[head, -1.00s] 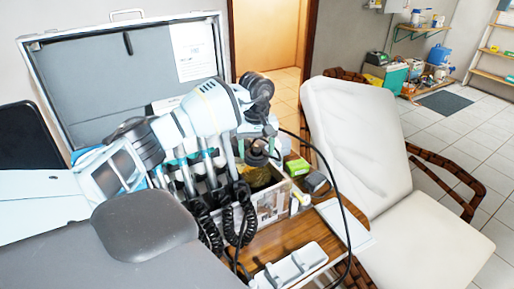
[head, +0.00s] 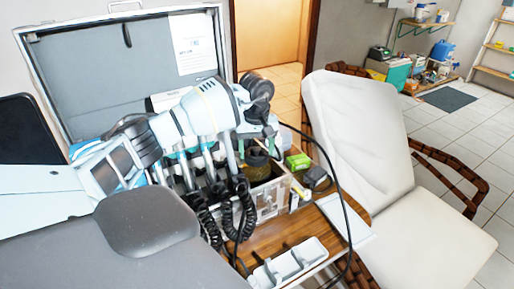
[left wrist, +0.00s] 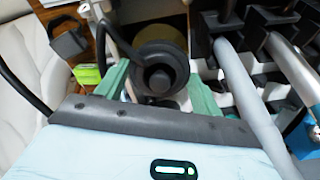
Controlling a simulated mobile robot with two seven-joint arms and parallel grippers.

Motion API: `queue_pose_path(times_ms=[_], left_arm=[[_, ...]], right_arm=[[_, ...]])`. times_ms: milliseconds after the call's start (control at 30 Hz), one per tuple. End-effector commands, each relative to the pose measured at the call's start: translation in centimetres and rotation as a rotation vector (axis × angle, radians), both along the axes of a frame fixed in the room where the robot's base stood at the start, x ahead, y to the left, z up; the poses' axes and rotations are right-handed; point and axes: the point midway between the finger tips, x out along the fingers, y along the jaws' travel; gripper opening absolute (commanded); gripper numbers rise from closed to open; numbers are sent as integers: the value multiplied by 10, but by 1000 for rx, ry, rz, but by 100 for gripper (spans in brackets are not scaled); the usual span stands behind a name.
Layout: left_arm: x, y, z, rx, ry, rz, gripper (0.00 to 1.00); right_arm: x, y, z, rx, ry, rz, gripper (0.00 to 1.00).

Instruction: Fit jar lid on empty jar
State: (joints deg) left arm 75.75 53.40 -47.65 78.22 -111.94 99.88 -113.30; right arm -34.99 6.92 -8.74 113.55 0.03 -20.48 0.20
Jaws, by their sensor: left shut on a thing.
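My left gripper (head: 258,131) reaches in from the left over the open case and points down. In the left wrist view its two green fingers (left wrist: 160,88) are on either side of a dark round jar lid (left wrist: 155,54) with a knob. The gripper is shut on this lid. An amber jar (head: 256,168) is directly below the lid in the head view; its yellowish side (left wrist: 168,27) also shows behind the lid. I cannot tell whether the lid is seated on the jar. My right gripper is not in view.
Dental handpieces with black coiled cords (head: 243,215) stand left of the jar. A metal-walled box (head: 271,202) is just in front. A green box (head: 298,161) and a black cable lie to the right. A white tray (head: 290,264) is on the wooden table; a white chair stands beyond.

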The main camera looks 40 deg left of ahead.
Motion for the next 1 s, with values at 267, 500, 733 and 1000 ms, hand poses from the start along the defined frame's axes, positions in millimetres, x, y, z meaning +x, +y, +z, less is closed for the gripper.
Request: queue_pose_path(times_ms=[267, 500, 733, 1000], left_arm=[[0, 0, 0, 0, -2, 0, 45], [0, 0, -2, 0, -1, 0, 45], [0, 0, -3, 0, -2, 0, 45], [0, 0, -3, 0, -2, 0, 84]], right_arm=[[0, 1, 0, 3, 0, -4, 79], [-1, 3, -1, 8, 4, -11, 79], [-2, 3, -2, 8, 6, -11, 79], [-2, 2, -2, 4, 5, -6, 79]])
